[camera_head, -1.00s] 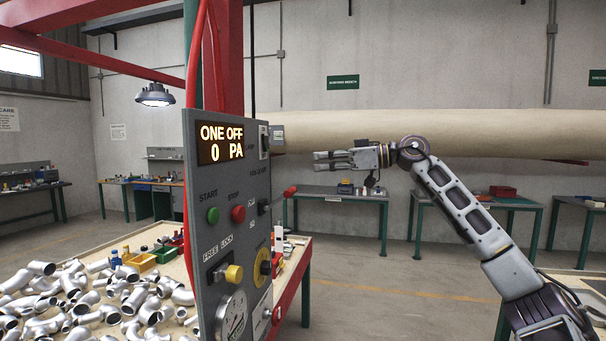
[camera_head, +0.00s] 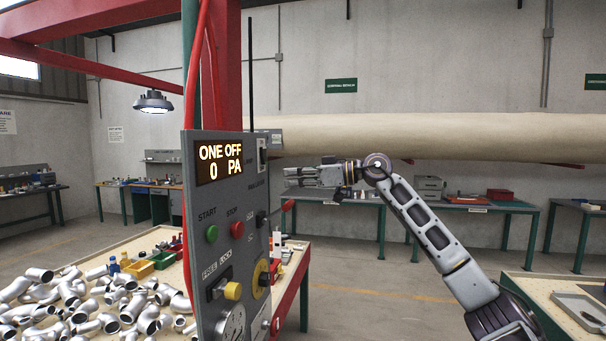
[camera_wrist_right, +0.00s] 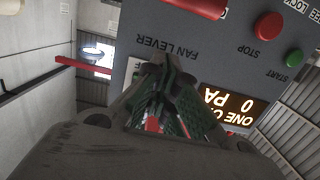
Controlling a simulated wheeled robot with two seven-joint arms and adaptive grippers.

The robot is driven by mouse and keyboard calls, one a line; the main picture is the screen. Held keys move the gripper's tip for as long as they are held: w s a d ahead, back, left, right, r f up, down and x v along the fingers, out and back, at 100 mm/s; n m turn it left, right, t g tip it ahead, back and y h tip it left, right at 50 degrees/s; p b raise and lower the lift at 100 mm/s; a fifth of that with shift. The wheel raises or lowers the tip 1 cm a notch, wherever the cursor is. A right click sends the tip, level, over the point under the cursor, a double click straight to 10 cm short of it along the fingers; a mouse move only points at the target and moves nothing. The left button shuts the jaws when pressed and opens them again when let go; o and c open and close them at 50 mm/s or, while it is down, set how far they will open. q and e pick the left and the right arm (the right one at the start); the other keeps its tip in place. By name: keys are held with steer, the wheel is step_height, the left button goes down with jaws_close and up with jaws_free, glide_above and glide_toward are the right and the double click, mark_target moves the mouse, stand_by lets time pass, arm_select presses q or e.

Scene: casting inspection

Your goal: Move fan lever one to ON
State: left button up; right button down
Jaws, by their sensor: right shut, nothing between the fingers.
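The grey control panel (camera_head: 205,265) stands upright at the left centre, its display (camera_head: 220,163) reading "ONE OFF" and "0 PA". A lever with a red grip (camera_head: 288,205) sticks out from the panel's right-hand face. In the right wrist view a large red grip (camera_wrist_right: 200,5) at the top edge lies near the "FAN LEVER" label (camera_wrist_right: 165,47). My right gripper (camera_head: 287,176) is shut and empty, just above the red grip in the head view. In the right wrist view its fingertips (camera_wrist_right: 163,62) meet in front of the panel, and contact cannot be told. My left gripper is not in view.
Green START (camera_head: 212,233) and red STOP (camera_head: 237,229) buttons and a yellow knob (camera_head: 233,291) are on the panel. Metal pipe elbows (camera_head: 75,310) cover the table behind it. A large beige duct (camera_head: 430,135) runs behind my arm.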

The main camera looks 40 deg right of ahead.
mark_target(292, 204)
steer(key=shift+p+x, duration=0.4)
steer(key=shift+x, duration=0.65)
steer(key=shift+f, duration=0.35)
arm_select(q)
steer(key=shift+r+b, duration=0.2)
steer(key=shift+b, duration=0.15)
arm_select(e)
steer(key=shift+s+d+f, duration=0.2)
steer(key=shift+f, duration=0.3)
steer(key=shift+s+d+f, duration=0.15)
steer(key=shift+s+f, duration=0.05)
steer(key=shift+f, duration=0.25)
steer(key=shift+s+d+f, duration=0.2)
steer(key=shift+s+f, duration=0.05)
steer(key=shift+f, duration=0.25)
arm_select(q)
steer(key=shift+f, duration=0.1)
arm_select(e)
steer(key=shift+d+f, duration=0.1)
arm_select(q)
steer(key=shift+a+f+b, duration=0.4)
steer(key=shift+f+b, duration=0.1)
steer(key=shift+b, duration=0.05)
arm_select(e)
steer(key=shift+s+f+t, duration=0.1)
steer(key=shift+s+t, duration=0.05)
steer(key=shift+t, duration=0.15)
